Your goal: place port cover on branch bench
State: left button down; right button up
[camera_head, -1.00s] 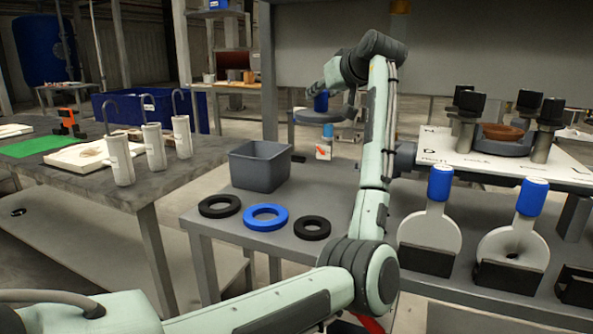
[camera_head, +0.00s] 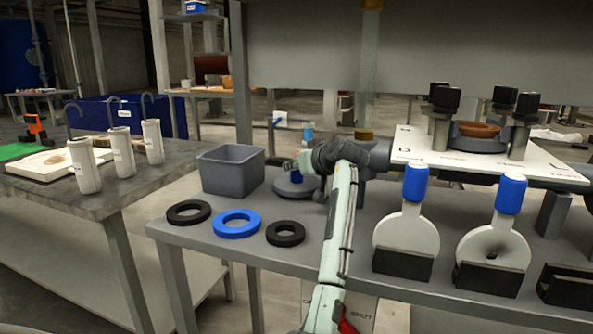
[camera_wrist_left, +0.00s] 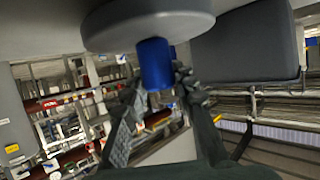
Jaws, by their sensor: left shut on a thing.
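The port cover is a grey disc (camera_head: 296,188) with a blue handle (camera_head: 308,160). In the head view it is at the bench top, between the grey bin and the pipe; whether it touches the bench is unclear. My left gripper (camera_head: 304,163) is at the handle, its fingers partly hidden behind my arm. In the left wrist view the grey disc (camera_wrist_left: 150,22) is at the top, and my left gripper (camera_wrist_left: 155,98) is shut on the blue handle (camera_wrist_left: 155,62). The branch bench (camera_head: 330,232) is the grey table. My right gripper is not in view.
A grey bin (camera_head: 230,172) stands left of the cover. Two black rings (camera_head: 188,213) and a blue ring (camera_head: 236,224) lie along the front. Blue-handled plates (camera_head: 405,240) stand in black holders at right. A pipe branch (camera_head: 375,160) is right of the cover.

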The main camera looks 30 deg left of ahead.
pick_arm(q)
jog(key=shift+f, duration=0.4)
jog(key=shift+f, duration=0.2)
jog(key=c, duration=1.2)
grip_release()
jog(key=shift+r, duration=0.1)
jog(key=v, duration=0.7)
jog(key=shift+s+d+r, duration=0.1)
jog(key=shift+d+r, duration=0.05)
jog(key=shift+d, duration=0.1)
